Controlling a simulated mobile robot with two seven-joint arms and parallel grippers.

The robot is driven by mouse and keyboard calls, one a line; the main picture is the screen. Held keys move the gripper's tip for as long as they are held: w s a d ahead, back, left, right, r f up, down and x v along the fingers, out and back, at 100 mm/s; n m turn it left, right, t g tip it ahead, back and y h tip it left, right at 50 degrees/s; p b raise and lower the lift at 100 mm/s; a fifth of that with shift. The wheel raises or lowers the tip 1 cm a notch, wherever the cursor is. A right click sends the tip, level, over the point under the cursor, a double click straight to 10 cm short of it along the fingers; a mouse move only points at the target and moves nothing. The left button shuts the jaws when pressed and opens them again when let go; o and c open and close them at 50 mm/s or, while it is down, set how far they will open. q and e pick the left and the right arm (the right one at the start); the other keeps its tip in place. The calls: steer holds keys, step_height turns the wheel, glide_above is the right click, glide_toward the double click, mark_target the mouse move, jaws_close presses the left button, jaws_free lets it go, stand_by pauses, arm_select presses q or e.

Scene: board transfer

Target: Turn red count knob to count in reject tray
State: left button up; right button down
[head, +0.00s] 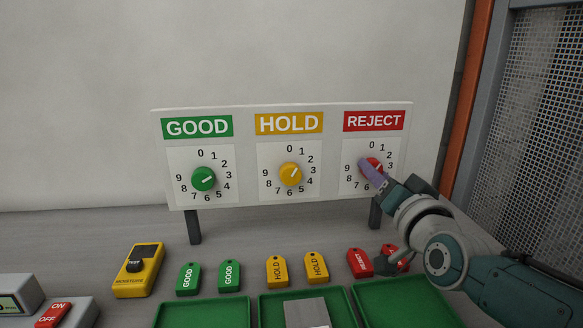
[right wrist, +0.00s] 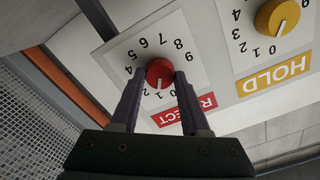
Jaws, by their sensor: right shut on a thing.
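The red count knob (head: 370,165) sits on the white dial under the REJECT label (head: 374,121) at the right of the board. My right gripper (head: 371,170) is shut on it and partly hides it in the head view. In the right wrist view the fingers (right wrist: 160,82) are on both sides of the red knob (right wrist: 158,70), and its white pointer is toward the low numbers, near 1. The reject tray (head: 405,300) is the green tray at the lower right; no board shows in its visible part. My left gripper is not in view.
The yellow HOLD knob (head: 290,174) and green GOOD knob (head: 203,179) are to the left on the board. Colored tags, including a red one (head: 360,262), lie below. A grey piece (head: 307,313) lies in the middle tray. A mesh panel (head: 540,110) stands at right.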

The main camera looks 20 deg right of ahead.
steer(key=shift+n, duration=3.3)
steer(key=shift+c, duration=1.9)
jaws_free()
steer(key=p+v, duration=0.3)
steer(key=v, duration=0.7)
